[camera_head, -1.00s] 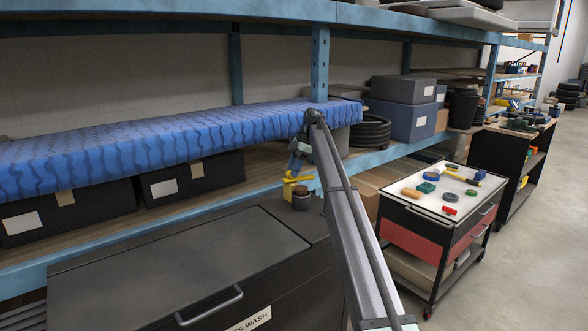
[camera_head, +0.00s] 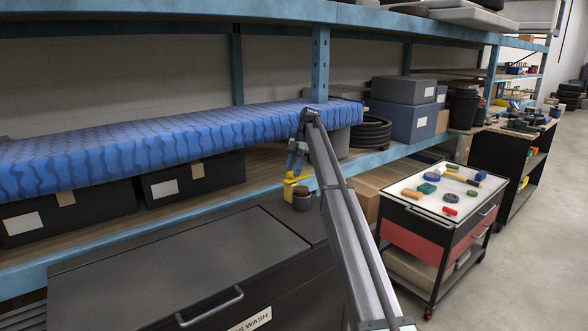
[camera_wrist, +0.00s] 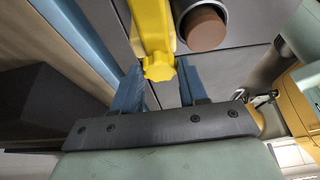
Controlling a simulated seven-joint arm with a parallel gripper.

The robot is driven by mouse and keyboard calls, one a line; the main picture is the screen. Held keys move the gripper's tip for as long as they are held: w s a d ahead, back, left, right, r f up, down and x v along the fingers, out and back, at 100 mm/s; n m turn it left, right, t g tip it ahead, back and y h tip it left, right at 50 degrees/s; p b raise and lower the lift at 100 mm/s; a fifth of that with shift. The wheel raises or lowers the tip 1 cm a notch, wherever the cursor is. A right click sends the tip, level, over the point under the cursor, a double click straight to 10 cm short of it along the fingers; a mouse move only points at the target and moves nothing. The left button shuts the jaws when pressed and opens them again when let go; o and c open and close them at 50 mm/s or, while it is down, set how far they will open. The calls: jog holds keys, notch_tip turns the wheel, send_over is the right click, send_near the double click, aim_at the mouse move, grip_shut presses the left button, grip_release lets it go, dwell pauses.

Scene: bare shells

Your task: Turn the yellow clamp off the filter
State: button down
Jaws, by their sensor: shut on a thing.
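The yellow clamp (camera_head: 289,189) is beside the filter in the head view, below my gripper (camera_head: 295,168). In the wrist view the clamp (camera_wrist: 151,25) runs up from between my two blue fingers, and its knobbed end (camera_wrist: 159,67) lies between their tips. My gripper (camera_wrist: 160,75) is shut on this end. The filter (camera_wrist: 206,28) has a round brown end and sits in a dark grey ring just right of the clamp. It also shows as a brown top (camera_head: 301,190) in the head view. I cannot tell whether the clamp touches the filter.
The filter stands at the back corner of a dark wash cabinet (camera_head: 150,265). A blue shelf with a blue patterned covering (camera_head: 180,138) is close behind my gripper. A white-topped cart (camera_head: 412,208) with small parts stands to the right. Open floor lies beyond it.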

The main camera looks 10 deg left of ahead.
jog(key=c, duration=0.6)
grip_release()
jog(key=shift+m, duration=0.3)
